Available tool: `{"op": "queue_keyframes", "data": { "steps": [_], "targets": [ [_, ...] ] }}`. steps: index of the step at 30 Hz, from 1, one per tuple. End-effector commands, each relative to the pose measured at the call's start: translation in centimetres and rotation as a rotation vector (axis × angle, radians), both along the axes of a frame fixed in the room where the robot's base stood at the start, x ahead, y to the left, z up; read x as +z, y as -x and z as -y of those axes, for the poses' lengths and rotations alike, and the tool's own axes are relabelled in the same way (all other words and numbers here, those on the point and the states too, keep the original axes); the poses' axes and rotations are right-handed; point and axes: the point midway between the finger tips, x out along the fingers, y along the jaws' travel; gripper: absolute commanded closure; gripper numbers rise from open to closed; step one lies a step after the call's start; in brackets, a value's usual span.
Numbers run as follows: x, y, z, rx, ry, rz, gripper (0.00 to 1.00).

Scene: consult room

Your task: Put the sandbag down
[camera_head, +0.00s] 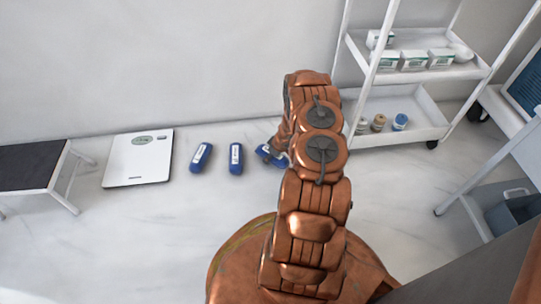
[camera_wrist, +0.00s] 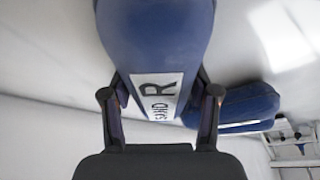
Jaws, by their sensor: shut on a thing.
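My gripper (camera_wrist: 160,95) is shut on a blue sandbag (camera_wrist: 155,40), one finger on each side of its white label with dark lettering. In the head view this sandbag (camera_head: 265,151) shows beside my arm, low near the floor by the wall. My arm and gripper hide part of it. I cannot tell if it touches the floor. Another blue sandbag (camera_wrist: 248,106) lies just beyond the right finger in the wrist view. In the head view two blue sandbags, one in the middle (camera_head: 236,158) and one further left (camera_head: 201,157), lie on the floor.
A white scale (camera_head: 138,170) lies left of the sandbags, and a step stool with a dark top (camera_head: 28,167) stands at the far left. A white shelf cart (camera_head: 400,128) with boxes and small jars stands to the right. The floor in front of the sandbags is clear.

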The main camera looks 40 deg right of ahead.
Motion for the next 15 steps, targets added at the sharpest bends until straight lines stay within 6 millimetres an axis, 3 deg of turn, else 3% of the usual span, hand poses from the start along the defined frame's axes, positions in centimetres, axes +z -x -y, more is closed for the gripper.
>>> {"op": "queue_keyframes", "data": {
  "steps": [5,6,13,15],
  "targets": [
    [-0.09,-0.07,0.01,0.001,0.0,0.001,1.0],
    [-0.21,-0.04,-0.02,0.001,0.0,0.001,0.39],
    [-0.21,-0.01,-0.02,0.001,0.0,0.0,0.15],
    [-0.22,0.0,-0.02,0.0,0.0,0.0,0.15]
  ]
}}
